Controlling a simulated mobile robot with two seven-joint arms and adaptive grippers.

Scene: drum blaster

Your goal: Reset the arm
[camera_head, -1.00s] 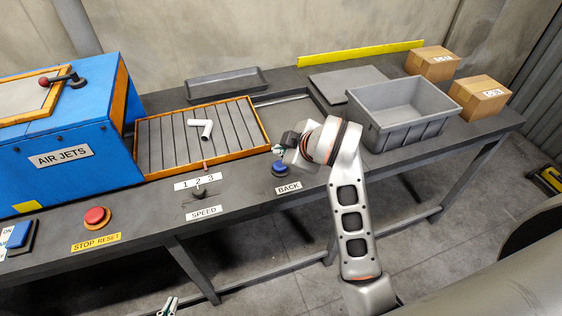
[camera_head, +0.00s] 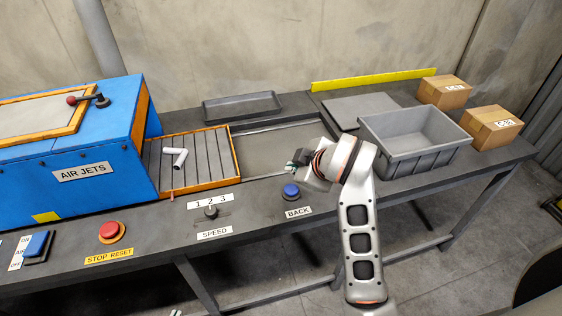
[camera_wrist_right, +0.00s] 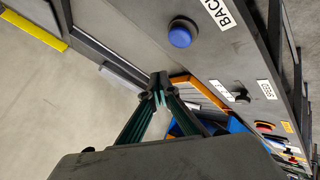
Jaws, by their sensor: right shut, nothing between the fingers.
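My right arm reaches over the bench from the bottom. Its gripper (camera_head: 293,165) is shut and empty, above and behind the blue BACK button (camera_head: 291,191), apart from it in the picture. In the right wrist view the closed fingertips (camera_wrist_right: 159,88) meet with nothing between them, and the blue button (camera_wrist_right: 182,33) stands off to their upper right. Only a tip of my left gripper (camera_head: 176,313) shows at the bottom edge; its fingers are cut off.
A slatted orange-framed tray (camera_head: 212,160) holding a white elbow pipe (camera_head: 176,157) sits partly inside the blue AIR JETS machine (camera_head: 75,190). A SPEED knob (camera_head: 210,212), a red stop button (camera_head: 109,230), a grey bin (camera_head: 405,152) and two cardboard boxes (camera_head: 443,93) are on the bench.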

